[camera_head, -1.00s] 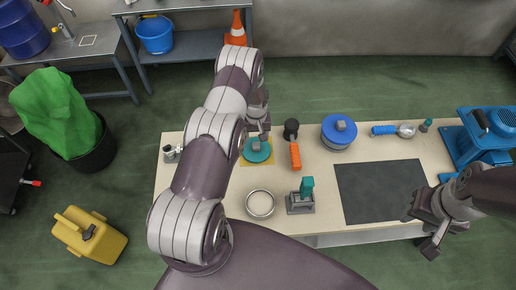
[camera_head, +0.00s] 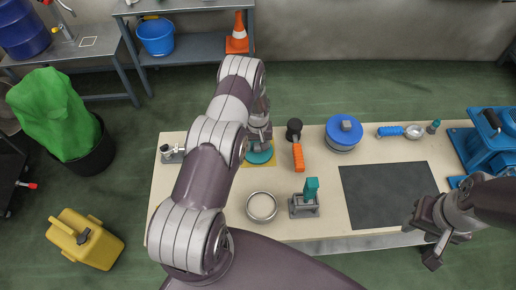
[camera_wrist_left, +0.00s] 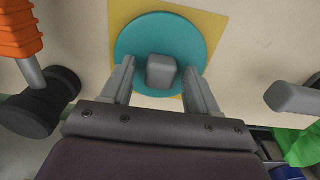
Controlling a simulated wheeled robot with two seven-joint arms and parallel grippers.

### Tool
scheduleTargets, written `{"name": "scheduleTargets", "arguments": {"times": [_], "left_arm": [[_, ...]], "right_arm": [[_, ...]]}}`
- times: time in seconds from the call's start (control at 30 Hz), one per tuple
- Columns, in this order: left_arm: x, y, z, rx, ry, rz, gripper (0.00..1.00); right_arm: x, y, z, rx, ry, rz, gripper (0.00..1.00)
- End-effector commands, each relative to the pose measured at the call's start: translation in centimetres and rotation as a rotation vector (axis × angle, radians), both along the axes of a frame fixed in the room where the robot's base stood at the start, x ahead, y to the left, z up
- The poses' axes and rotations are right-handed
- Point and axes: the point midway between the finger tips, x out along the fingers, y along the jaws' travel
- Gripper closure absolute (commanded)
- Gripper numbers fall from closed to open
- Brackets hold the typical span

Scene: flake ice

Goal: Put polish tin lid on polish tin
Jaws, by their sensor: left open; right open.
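The polish tin lid is a teal disc (camera_head: 260,157) with a grey block knob (camera_wrist_left: 161,71), lying on a yellow mat (camera_wrist_left: 214,28) at the left back of the table. My left gripper (camera_wrist_left: 159,68) is open over the lid, with one finger on each side of the knob and a gap to it on both sides. In the head view this gripper (camera_head: 261,144) hides part of the lid. An open round metal tin (camera_head: 262,207), which looks like the polish tin, stands nearer the front. My right gripper (camera_head: 429,242) is open and empty by the front right edge.
An orange-handled tool with a black head (camera_head: 298,155) lies right of the lid. A blue-lidded pot (camera_head: 343,133), a grey stand with a teal part (camera_head: 304,203), a dark mat (camera_head: 388,193) and a blue machine (camera_head: 484,145) are further right. A small metal fitting (camera_head: 171,153) is at the left edge.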

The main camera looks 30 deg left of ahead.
Motion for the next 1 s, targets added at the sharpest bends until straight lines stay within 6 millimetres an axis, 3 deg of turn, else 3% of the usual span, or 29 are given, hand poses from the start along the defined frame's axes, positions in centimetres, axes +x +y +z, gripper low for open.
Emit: {"name": "scheduleTargets", "arguments": {"times": [0.73, 0.9, 1.0], "left_arm": [[-0.04, 0.00, -0.05, -0.001, 0.001, 0.000, 0.40], [-0.04, 0.00, -0.05, -0.001, 0.001, 0.000, 0.96], [-0.03, -0.01, -0.04, -0.001, 0.001, 0.000, 1.00]], "right_arm": [[-0.01, 0.00, -0.87, 0.000, 0.000, 0.000, 0.57], [-0.01, 0.00, -0.87, 0.000, 0.000, 0.000, 0.57], [-0.01, 0.00, -0.86, 0.000, 0.000, 0.000, 0.57]]}}
